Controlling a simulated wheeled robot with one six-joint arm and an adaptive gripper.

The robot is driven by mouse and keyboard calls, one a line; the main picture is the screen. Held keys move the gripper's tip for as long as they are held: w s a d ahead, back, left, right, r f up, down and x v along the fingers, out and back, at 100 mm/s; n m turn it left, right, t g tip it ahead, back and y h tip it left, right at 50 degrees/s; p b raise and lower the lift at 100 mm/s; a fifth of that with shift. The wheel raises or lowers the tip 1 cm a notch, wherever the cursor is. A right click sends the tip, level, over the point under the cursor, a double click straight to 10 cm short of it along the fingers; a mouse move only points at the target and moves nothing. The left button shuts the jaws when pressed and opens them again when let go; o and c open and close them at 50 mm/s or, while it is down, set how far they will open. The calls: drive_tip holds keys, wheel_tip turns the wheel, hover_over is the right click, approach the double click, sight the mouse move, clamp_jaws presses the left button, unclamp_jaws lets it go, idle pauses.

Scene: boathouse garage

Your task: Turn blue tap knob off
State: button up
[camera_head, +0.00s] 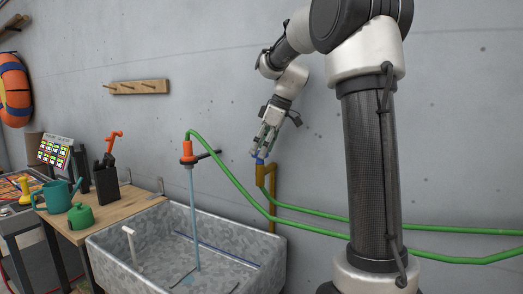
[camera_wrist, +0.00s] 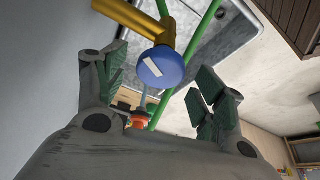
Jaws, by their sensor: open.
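The blue tap knob (camera_wrist: 161,67) is round with a slanted white bar on its face. It sits on a yellow-brown pipe (camera_wrist: 138,17) and shows small in the head view (camera_head: 258,160), just below my gripper. My gripper (camera_head: 263,147) is open. In the wrist view its two green-padded fingers (camera_wrist: 160,78) stand left and right of the knob, with visible gaps and nothing held. A pale blue stream (camera_head: 194,220) runs from the orange nozzle (camera_head: 188,153) down into the grey sink (camera_head: 135,244).
A green hose (camera_head: 232,182) curves from the nozzle past the pipe and along the wall. A wooden bench (camera_head: 118,205) at left bears a teal watering can (camera_head: 57,196), a green pot (camera_head: 80,216) and a dark tool holder. The wall behind the pipe is close.

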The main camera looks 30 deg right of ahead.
drive_tip(key=shift+w+a+f, duration=0.1)
drive_tip(key=shift+a+f, duration=0.05)
drive_tip(key=shift+f, duration=0.2)
drive_tip(key=c, duration=1)
